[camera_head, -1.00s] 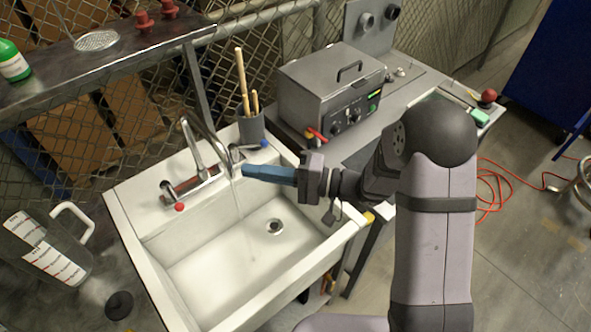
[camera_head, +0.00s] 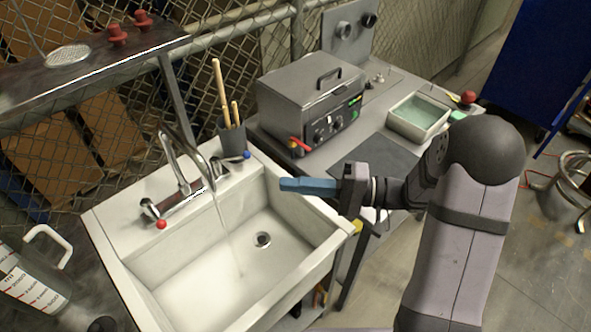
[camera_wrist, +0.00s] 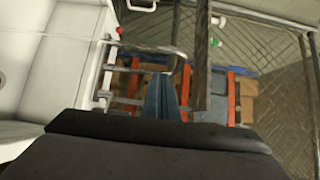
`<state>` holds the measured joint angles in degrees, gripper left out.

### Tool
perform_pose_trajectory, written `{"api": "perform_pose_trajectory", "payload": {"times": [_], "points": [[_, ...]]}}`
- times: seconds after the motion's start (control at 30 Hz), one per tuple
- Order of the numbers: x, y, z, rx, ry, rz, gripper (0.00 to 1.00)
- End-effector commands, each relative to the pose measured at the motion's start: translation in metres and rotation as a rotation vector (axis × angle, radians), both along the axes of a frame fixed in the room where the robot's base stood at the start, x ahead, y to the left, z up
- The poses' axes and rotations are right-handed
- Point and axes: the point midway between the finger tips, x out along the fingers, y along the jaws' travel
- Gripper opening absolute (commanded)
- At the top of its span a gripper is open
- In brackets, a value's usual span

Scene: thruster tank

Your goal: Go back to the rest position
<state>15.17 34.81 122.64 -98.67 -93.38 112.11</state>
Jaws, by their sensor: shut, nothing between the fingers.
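My gripper (camera_head: 282,185) has blue fingers, which are closed together with nothing between them. In the head view it is raised over the right part of the white sink (camera_head: 190,296) and points left toward the faucet (camera_head: 190,150). A thin stream of water runs from the faucet into the basin. In the wrist view the closed blue fingers (camera_wrist: 163,98) show at the centre, with the faucet and its red knob beyond them.
Right of the sink, a bench holds a grey lidded box with dials (camera_head: 310,105) and a shallow tray of greenish liquid (camera_head: 392,117). A dark cup with sticks (camera_head: 231,137) stands behind the sink. A measuring jug (camera_head: 35,285) is at lower left. Open floor lies at right.

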Motion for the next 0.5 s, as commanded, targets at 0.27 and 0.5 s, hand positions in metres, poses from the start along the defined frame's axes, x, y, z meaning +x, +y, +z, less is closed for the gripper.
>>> {"api": "perform_pose_trajectory", "payload": {"times": [0.27, 0.5], "points": [[0.012, 0.001, -0.004, -0.047, -0.055, -0.055, 0.0], [0.076, -0.014, -0.025, -0.333, -0.306, -0.325, 0.0]]}}
